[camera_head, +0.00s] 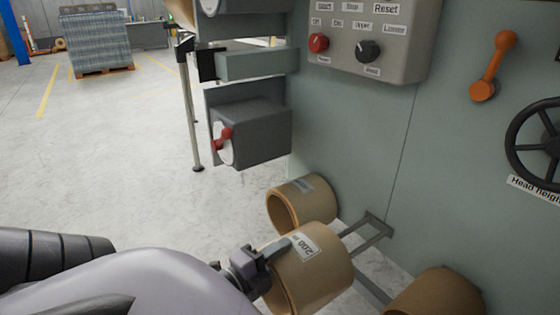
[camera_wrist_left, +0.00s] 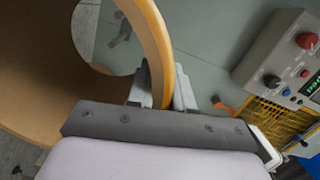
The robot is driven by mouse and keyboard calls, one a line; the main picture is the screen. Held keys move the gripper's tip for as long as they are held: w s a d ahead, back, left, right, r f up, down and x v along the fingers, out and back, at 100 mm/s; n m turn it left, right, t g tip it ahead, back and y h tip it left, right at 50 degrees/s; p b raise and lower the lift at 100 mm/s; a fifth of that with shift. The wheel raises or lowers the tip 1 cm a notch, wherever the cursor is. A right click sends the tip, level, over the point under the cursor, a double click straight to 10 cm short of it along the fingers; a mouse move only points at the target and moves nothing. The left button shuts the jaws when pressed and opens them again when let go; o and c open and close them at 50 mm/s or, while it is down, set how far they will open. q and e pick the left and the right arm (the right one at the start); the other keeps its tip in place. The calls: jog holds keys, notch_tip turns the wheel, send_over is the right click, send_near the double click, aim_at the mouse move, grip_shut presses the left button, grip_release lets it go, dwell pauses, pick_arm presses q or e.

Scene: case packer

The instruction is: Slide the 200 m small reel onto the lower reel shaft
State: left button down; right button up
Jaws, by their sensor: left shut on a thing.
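The reel labelled "200 m" (camera_head: 320,268) is a tan, thick-walled ring at the lower middle of the head view. My left gripper (camera_head: 262,262) is shut on its wall at the near left end. In the left wrist view the two fingers (camera_wrist_left: 162,88) pinch the rim of the reel (camera_wrist_left: 40,75), whose hollow core is open beside them. Left of the machine, a dark grey block (camera_head: 255,130) carries a white disc with a red handle (camera_head: 222,138). I cannot tell which part is the lower reel shaft. My right gripper is in neither view.
A second tan reel (camera_head: 305,198) is just behind the held one, and a third (camera_head: 437,293) is at the bottom right. A metal bracket (camera_head: 372,230) juts from the machine panel. The control box (camera_head: 370,40) is above. Open floor (camera_head: 110,150) lies left.

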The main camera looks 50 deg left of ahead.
pick_arm(q)
jog(key=shift+w+f+b, duration=0.15)
jog(key=shift+f+b, duration=0.8)
jog(key=shift+f, duration=0.6)
jog(key=shift+w+f+b, duration=0.1)
jog(key=shift+f+b, duration=0.8)
jog(key=shift+f, duration=0.65)
